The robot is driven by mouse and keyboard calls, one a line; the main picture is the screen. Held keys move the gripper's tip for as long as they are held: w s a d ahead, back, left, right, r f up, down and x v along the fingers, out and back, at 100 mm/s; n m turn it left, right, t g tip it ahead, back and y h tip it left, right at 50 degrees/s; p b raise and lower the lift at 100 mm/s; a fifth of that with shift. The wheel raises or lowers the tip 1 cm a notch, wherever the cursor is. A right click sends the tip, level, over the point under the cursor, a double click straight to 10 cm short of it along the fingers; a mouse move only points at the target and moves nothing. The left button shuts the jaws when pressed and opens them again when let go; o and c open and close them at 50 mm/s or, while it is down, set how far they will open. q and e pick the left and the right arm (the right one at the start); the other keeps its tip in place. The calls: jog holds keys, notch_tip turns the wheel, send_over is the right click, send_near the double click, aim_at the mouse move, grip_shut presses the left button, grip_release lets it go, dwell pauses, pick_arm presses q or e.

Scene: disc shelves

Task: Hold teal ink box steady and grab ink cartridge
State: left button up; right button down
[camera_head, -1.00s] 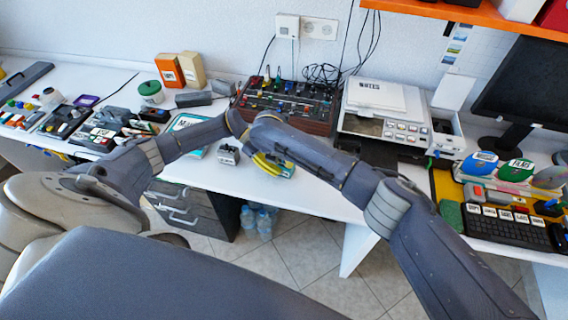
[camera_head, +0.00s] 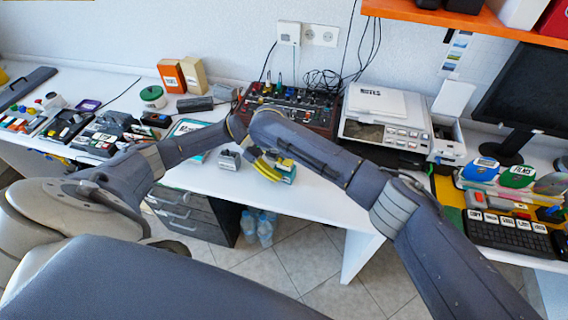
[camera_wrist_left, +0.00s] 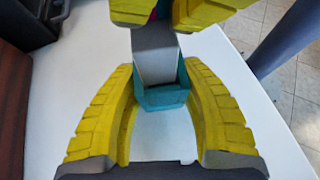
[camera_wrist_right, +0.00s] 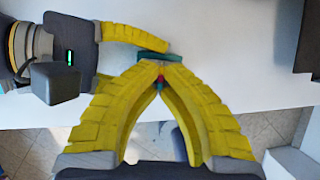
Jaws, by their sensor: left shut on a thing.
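The teal ink box (camera_wrist_left: 165,95) stands between the yellow fingers of my left gripper (camera_wrist_left: 155,88) in the left wrist view. A pale grey block (camera_wrist_left: 155,58) rises from it and may be the ink cartridge. My left gripper is shut on the teal box. My right gripper (camera_wrist_right: 160,68) has its fingertips close together at the box, whose teal edge (camera_wrist_right: 160,57) shows just beyond them. Small red and teal bits show between those fingers; I cannot tell whether they grip the cartridge.
A control panel (camera_head: 288,105) and a white printer (camera_head: 385,112) stand behind. A keyboard (camera_head: 508,233) lies at the right. The desk's front edge is close by.

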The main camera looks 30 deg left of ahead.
jog(key=shift+r, duration=3.15)
pick_arm(q)
jog(key=o, duration=0.9)
jog(key=shift+a, duration=0.1)
jog(key=v, duration=1.1)
jog(key=shift+a+r, duration=0.15)
jog(key=shift+a, duration=0.1)
jog(key=shift+r, duration=0.15)
